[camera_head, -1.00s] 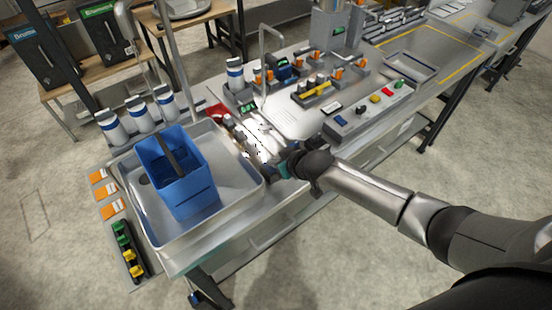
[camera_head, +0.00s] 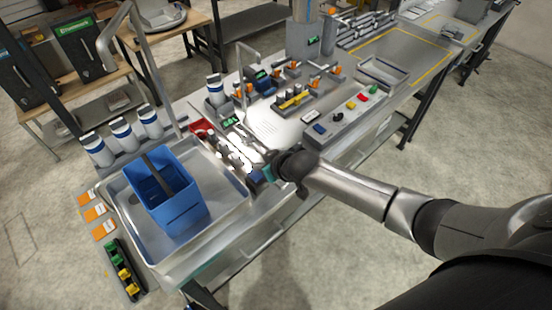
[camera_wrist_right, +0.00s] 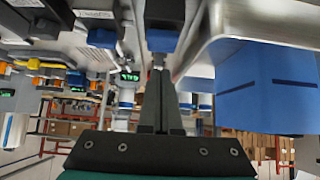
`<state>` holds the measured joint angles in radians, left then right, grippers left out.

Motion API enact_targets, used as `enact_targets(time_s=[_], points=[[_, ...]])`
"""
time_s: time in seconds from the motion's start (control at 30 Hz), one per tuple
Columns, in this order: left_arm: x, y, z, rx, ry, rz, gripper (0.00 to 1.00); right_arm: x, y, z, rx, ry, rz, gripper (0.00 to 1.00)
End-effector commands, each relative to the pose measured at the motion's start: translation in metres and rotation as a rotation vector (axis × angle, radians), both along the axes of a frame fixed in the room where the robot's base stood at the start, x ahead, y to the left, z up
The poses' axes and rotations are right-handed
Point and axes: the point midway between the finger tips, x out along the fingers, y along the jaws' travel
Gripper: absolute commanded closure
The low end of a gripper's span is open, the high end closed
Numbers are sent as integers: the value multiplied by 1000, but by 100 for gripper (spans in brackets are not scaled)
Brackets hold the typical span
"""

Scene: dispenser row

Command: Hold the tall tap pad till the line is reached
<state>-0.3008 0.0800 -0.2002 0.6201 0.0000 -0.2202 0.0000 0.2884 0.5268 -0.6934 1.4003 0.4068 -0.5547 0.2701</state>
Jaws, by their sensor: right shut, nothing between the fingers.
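A tall arched tap (camera_head: 112,38) rises at the left, behind a grey metal basin (camera_head: 232,205). A blue bucket (camera_head: 180,212) stands upright in the basin. A dark strip crosses its opening; I cannot make out a fill level. The bucket also shows at the right of the wrist view (camera_wrist_right: 268,95). My right gripper (camera_wrist_right: 158,75) is shut and empty. Its tips are close to a blue-ended block (camera_wrist_right: 165,22); I cannot tell whether they touch it or whether it is the tap pad. In the head view the gripper is at the table's front edge, right of the basin.
A shorter tap (camera_head: 243,68) stands at the table's middle. A control box with coloured buttons (camera_head: 350,104) lies right of my gripper. Several white bottles with blue bands (camera_head: 122,132) stand behind the basin. A shallow tray (camera_head: 383,71) is farther right.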

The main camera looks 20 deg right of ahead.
Motion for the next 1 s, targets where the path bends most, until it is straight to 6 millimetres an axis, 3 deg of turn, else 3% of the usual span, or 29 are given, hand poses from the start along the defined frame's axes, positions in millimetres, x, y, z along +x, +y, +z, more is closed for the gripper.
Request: enact_targets(time_s=[0.6,1.0], points=[[0,0,10,0,0,0,100,-54,-21,56,-2,-2,0,100],[0,0,10,0,-1,0,100,-61,-23,65,-1,-3,-1,100]])
